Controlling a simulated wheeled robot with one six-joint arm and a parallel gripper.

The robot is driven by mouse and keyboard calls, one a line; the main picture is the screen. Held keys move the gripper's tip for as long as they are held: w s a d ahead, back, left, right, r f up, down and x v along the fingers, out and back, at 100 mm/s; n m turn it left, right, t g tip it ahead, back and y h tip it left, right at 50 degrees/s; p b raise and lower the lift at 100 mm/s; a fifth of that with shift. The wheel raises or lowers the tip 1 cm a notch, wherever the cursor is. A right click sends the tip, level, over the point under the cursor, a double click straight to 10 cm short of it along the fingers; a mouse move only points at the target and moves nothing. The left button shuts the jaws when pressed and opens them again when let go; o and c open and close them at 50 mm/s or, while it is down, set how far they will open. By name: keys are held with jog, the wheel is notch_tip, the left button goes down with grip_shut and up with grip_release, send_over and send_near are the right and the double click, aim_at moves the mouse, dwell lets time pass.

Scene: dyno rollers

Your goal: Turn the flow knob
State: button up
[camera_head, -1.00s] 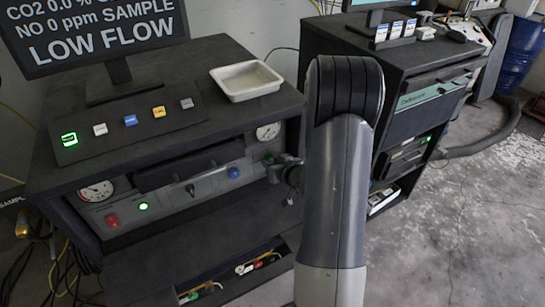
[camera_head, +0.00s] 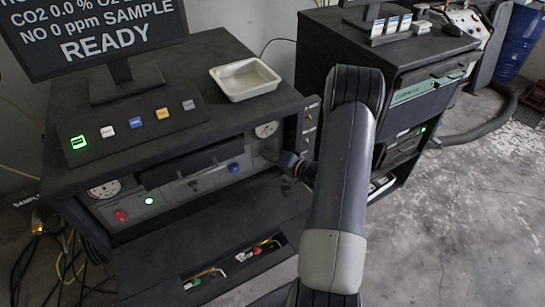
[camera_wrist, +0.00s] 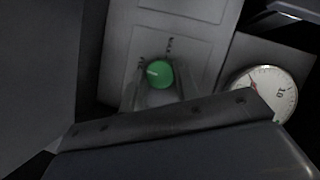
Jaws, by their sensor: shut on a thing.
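The flow knob (camera_wrist: 159,73) is round and green with a pale pointer line, on a grey panel in the wrist view. My gripper (camera_wrist: 159,88) has a finger on each side of the knob and is shut on it. In the head view my gripper (camera_head: 272,157) reaches the right end of the analyser's front panel (camera_head: 205,182), and it hides the knob there. The screen (camera_head: 95,30) above the analyser reads READY.
A white-faced gauge with a red needle (camera_wrist: 265,88) sits close to the right of the knob. A white tray (camera_head: 245,79) and a strip of coloured buttons (camera_head: 134,123) are on top. An open lower shelf (camera_head: 235,270) holds small fittings.

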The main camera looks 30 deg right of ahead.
jog(key=shift+d+m, duration=0.1)
jog(key=shift+m, duration=0.4)
dwell(0.3)
jog(key=o, duration=1)
jog(key=v, duration=0.3)
jog(key=b+v, duration=0.1)
jog(key=v, duration=0.3)
jog(key=b+v, duration=0.1)
jog(key=v, duration=0.2)
jog(key=shift+s+d+f, duration=0.2)
jog(key=shift+s+d, duration=0.1)
jog(key=shift+s, duration=0.05)
jog(key=x, duration=0.3)
jog(key=p+x, duration=0.1)
jog(key=x, duration=0.3)
jog(key=p+x, duration=0.1)
jog(key=x, duration=0.3)
jog(key=shift+a+r, duration=0.15)
jog(key=shift+r, duration=0.15)
